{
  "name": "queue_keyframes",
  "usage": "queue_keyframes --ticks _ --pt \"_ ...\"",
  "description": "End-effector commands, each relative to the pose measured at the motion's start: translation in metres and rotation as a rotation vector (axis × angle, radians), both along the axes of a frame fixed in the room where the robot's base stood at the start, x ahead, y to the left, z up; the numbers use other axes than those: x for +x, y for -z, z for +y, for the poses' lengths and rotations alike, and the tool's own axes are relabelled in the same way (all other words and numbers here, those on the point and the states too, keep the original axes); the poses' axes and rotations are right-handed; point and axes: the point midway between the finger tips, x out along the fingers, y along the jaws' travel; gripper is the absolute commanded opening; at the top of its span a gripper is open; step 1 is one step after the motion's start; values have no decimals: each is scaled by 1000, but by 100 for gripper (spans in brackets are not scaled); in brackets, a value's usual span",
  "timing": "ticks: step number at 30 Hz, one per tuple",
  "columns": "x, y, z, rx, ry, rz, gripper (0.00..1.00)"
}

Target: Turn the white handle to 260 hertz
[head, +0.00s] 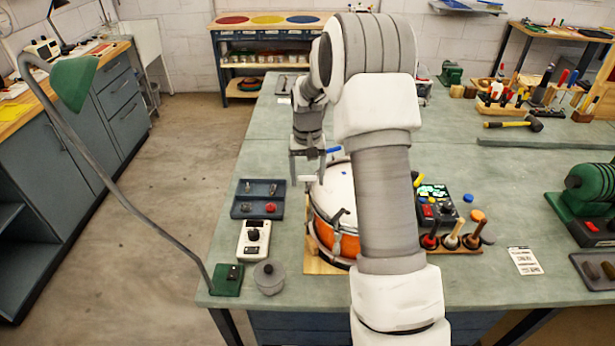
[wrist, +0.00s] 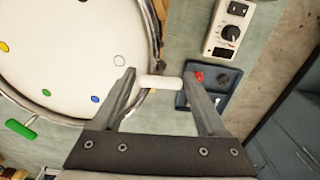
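The drum (head: 338,194) has a white head and an orange shell and lies on a wooden board. It also shows in the wrist view (wrist: 75,40), with coloured dots on its head. The white handle (wrist: 160,82) is at the drum's rim, beside the white dot (wrist: 119,61); it shows small in the head view (head: 309,178). My gripper (wrist: 159,76) is open, with one finger on each side of the white handle and a small gap at both ends. It also shows in the head view (head: 308,176). A green handle (wrist: 20,128) and a blue handle (head: 333,150) stand at other rim places.
A device with a green screen (head: 433,191), unreadable here, is at right.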

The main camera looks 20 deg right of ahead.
Motion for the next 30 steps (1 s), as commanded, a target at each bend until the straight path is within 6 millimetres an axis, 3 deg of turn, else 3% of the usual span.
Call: queue_keyframes --ticks 3,11,16,30 --pt "0 0 0 0 1 0 95" --pt "0 0 0 0 1 1 95" --pt "0 -13 0 0 1 -1 95" --pt "1 -122 0 -1 1 -5 95"
